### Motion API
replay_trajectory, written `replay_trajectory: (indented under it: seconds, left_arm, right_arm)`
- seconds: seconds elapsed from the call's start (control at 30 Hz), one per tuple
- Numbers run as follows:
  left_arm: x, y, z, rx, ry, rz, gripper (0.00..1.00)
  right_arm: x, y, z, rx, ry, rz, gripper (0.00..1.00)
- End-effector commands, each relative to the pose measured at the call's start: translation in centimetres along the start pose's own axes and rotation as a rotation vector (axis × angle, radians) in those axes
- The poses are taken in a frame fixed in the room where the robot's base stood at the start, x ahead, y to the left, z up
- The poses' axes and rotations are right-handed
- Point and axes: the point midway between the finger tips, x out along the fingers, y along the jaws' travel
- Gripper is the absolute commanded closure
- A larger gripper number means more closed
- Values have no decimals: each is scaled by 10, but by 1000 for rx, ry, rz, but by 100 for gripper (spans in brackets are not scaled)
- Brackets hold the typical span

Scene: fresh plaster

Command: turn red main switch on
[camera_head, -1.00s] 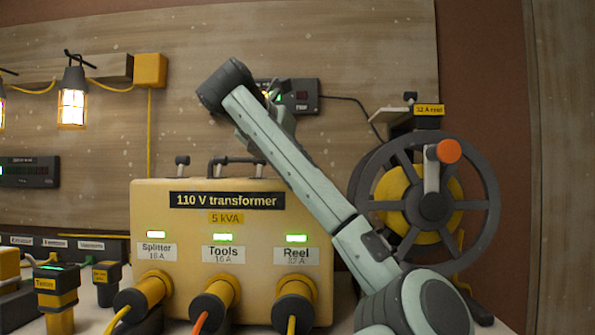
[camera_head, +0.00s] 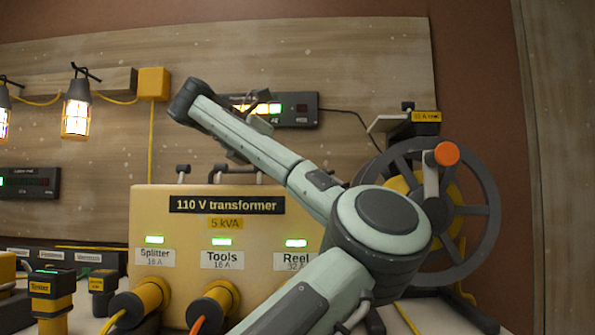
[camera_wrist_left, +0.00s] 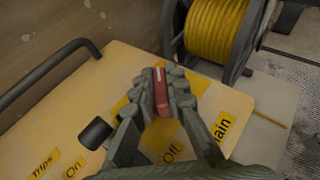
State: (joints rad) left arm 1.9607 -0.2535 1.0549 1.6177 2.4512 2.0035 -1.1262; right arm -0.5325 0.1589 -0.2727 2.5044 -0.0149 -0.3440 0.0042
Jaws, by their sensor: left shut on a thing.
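In the left wrist view, the red main switch (camera_wrist_left: 162,98) is a red lever on the top of the yellow transformer (camera_wrist_left: 60,110). My left gripper (camera_wrist_left: 161,80) is shut on it, with dark fingers on both sides. A yellow "Off" label (camera_wrist_left: 170,153) and a partly covered "Main" label (camera_wrist_left: 222,127) lie beside it. The lever's base is hidden by the fingers, so I cannot tell its setting. In the head view, the transformer (camera_head: 160,215) stands behind my arm, and neither the red switch nor fingertips can be made out. My right gripper does not show.
A black knob (camera_wrist_left: 95,133) and a black carry handle (camera_wrist_left: 45,72) are left of the switch. The cable reel (camera_head: 485,205) stands to the right. Plugs (camera_head: 150,295) sit in the transformer's front. A lit panel (camera_head: 303,108) is on the wall behind.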

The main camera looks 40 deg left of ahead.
Motion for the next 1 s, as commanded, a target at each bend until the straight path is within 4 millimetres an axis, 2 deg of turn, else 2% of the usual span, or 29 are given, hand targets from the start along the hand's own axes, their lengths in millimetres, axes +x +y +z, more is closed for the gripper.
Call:
replay_trajectory:
  seconds: [0.2,0.23,0.4,0.77,0.87,1.0]
  left_arm:
    - [1,-1,-1,-1,4,-2,100]
    - [1,-1,-1,-1,4,-2,85]
    - [0,0,-1,-1,3,-1,66]
    - [-6,0,1,-1,-2,0,66]
    - [-18,0,2,-1,-6,1,66]
    - [-46,0,3,-2,-8,0,66]
  right_arm:
    - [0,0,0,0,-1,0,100]
    - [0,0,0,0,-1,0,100]
    - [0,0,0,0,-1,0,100]
    - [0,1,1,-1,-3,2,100]
    - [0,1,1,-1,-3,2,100]
    - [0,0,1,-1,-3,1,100]
